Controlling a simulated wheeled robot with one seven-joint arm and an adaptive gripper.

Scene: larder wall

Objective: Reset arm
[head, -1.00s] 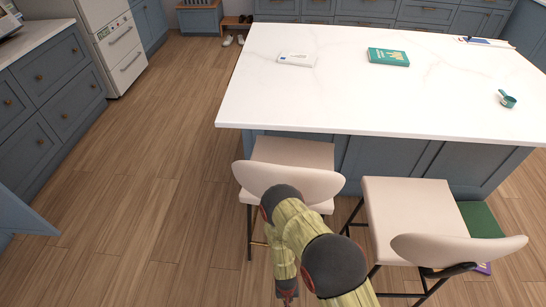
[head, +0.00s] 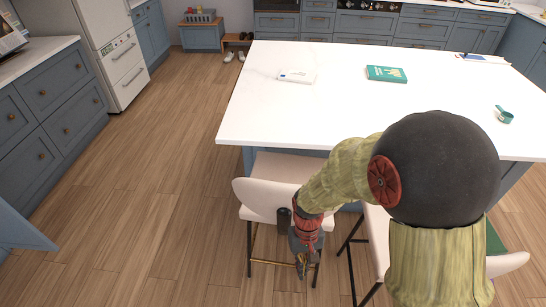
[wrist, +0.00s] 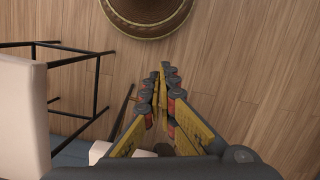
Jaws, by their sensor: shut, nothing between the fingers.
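My gripper (head: 302,266) hangs low in the head view, pointing down in front of the left stool. In the wrist view my gripper (wrist: 160,72) has its fingers together, with nothing between them, above the wooden floor. My arm bends up and over, and its large dark joint covers part of the island's front right and much of the right stool.
The white-topped island (head: 300,120) bears a white packet (head: 297,76), a green book (head: 387,73) and a teal scoop (head: 504,114). The left stool (head: 262,200) is close to my gripper; the right stool (head: 378,230) is partly hidden. Open floor (head: 150,200) lies to the left.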

